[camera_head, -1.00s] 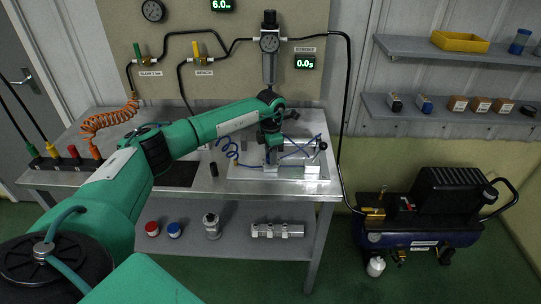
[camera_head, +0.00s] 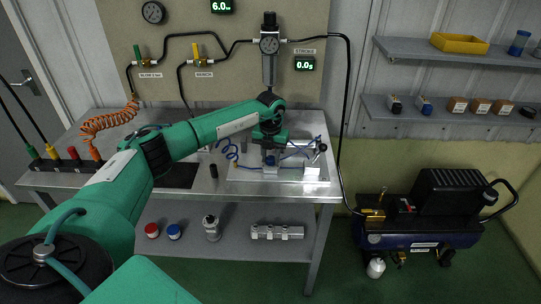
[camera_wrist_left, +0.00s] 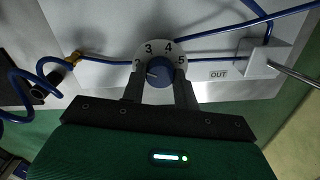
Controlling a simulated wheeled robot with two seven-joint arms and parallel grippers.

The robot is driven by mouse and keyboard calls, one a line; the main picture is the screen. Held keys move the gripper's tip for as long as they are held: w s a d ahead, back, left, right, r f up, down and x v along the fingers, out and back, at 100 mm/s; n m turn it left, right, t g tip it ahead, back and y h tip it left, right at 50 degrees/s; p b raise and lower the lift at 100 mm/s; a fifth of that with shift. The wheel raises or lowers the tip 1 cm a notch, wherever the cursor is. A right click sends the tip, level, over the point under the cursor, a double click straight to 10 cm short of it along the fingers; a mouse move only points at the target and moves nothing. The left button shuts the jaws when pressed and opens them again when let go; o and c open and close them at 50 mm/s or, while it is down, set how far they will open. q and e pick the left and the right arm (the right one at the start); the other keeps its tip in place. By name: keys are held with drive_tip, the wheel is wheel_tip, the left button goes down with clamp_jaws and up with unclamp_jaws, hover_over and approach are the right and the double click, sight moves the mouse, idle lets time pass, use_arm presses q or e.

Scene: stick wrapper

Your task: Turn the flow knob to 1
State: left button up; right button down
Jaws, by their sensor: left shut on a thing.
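The flow knob (camera_wrist_left: 160,73) is a blue round knob on a white dial (camera_wrist_left: 142,54) in the left wrist view. The numbers 2, 3, 4 and 5 show around its far side; the near part of the dial is hidden by my gripper. A short pale mark on the knob points left, roughly toward the 2. My left gripper (camera_wrist_left: 160,84) is shut on the knob, one dark finger on each side. In the head view my left gripper (camera_head: 270,148) is over the small fixture, with the blue knob (camera_head: 271,160) just below it.
A white block marked OUT (camera_wrist_left: 262,58) and blue tubes lie close to the dial. The steel bench (camera_head: 120,200) has a small black cylinder (camera_head: 214,170) left of the fixture. The regulator (camera_head: 269,50) hangs behind my wrist.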

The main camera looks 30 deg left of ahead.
sight(271, 158)
use_arm(q)
drive_tip(key=n, duration=0.5)
drive_tip(key=shift+w+r+n+p, duration=0.1)
drive_tip(key=shift+r+n+p, duration=0.05)
drive_tip(key=shift+n+p, duration=0.2)
drive_tip(key=n+p, duration=0.1)
drive_tip(key=n, duration=0.3)
drive_tip(key=shift+n, duration=0.65)
drive_tip(key=o, duration=1)
drive_tip(key=shift+c, duration=0.2)
wheel_tip(271, 158, up, 14)
drive_tip(key=b, duration=0.2)
drive_tip(key=shift+f+b, duration=0.2)
drive_tip(key=shift+b, duration=0.15)
